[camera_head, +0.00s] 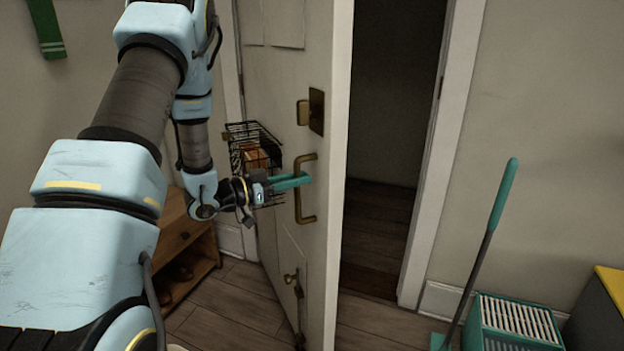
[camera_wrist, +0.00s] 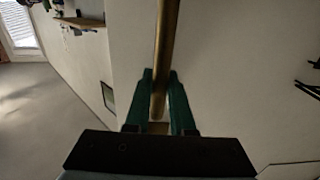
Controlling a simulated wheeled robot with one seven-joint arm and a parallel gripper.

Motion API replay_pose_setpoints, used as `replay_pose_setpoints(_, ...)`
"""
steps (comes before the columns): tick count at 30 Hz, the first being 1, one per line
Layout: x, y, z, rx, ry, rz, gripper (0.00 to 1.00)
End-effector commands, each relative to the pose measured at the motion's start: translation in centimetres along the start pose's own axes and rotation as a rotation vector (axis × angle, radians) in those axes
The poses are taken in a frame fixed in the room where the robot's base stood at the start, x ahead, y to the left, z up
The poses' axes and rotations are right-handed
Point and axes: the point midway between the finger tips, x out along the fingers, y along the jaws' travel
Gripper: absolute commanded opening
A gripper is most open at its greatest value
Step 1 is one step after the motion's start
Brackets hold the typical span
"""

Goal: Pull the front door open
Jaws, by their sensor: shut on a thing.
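The front door (camera_head: 300,230) is a pale panel standing ajar, with a dark gap between its edge and the frame on the right. A brass bar handle (camera_head: 307,216) is fixed upright on its face. My gripper (camera_head: 305,180) is at the handle's middle, with its green fingers reaching in from the left. In the wrist view, the gripper (camera_wrist: 160,95) has one finger on each side of the brass handle (camera_wrist: 165,40) and is shut on it. A brass latch plate with a knob (camera_head: 311,111) sits above the handle.
A black wire basket (camera_head: 254,150) hangs on the door behind my gripper. A wooden shoe cabinet (camera_head: 185,245) stands at the left. A green-handled mop (camera_head: 480,262) and a teal bucket (camera_head: 512,325) stand at the right. Bare floor (camera_head: 237,300) lies left of the door.

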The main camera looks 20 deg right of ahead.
Motion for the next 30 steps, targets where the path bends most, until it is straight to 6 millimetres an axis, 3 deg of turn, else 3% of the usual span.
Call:
replay_pose_setpoints(7, -1.6, -0.2, 0.0, 0.000, 0.001, 0.002, 0.00)
replay_pose_setpoints(20, -1.9, -0.2, -0.1, -0.001, 0.001, 0.003, 0.00)
replay_pose_setpoints(21, -1.9, -0.2, -0.1, -0.001, 0.001, 0.003, 0.24)
replay_pose_setpoints(28, -1.9, -0.2, 0.0, 0.000, 0.001, 0.001, 0.50)
replay_pose_setpoints(30, -1.9, -0.3, 0.0, 0.000, 0.000, 0.001, 0.52)
